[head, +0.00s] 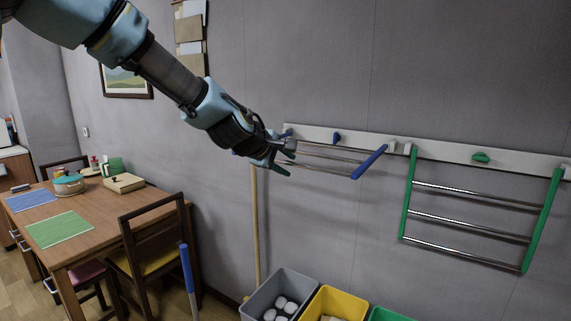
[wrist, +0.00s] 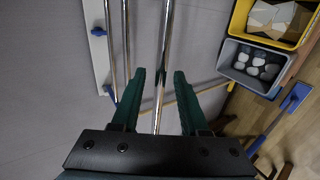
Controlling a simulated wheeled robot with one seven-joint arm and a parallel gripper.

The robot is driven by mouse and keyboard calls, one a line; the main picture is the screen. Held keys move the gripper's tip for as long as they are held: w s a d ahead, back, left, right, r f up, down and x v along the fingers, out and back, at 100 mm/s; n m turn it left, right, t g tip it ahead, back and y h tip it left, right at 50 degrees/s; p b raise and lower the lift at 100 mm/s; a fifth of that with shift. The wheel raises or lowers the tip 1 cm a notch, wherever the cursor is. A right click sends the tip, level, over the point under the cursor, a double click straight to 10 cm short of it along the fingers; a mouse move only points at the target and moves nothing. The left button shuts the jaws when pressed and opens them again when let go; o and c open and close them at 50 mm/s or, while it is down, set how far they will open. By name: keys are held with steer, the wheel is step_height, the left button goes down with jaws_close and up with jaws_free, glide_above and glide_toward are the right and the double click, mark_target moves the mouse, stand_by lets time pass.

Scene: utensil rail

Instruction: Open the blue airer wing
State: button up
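The blue airer wing, with blue end bars (head: 369,162) and chrome rods, stands out from the white wall rail (head: 320,134), raised away from the wall. Its left end is partly hidden behind my gripper (head: 283,158) in the head view. In the wrist view my gripper (wrist: 159,76) has its two green fingers apart. The outermost chrome rod (wrist: 166,35) runs between them, with a visible gap on each side. A blue knob (head: 336,138) sits on the rail above the wing and also shows in the wrist view (wrist: 98,32).
A green airer wing (head: 547,215) hangs down along the wall at right. Grey (head: 257,297) and yellow (head: 322,300) bins stand below. A wooden pole (head: 255,225) leans near the wall. A table (head: 95,225) and chairs stand at left.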

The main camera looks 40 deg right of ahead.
steer(key=shift+a+r+b, duration=0.3)
steer(key=shift+a+b, duration=0.05)
steer(key=shift+a, duration=0.2)
steer(key=b+v, duration=0.1)
steer(key=v, duration=0.8)
steer(key=shift+s+a+r+b, duration=0.15)
steer(key=shift+a+r+b, duration=0.05)
steer(key=shift+b, duration=0.1)
stand_by(0.3)
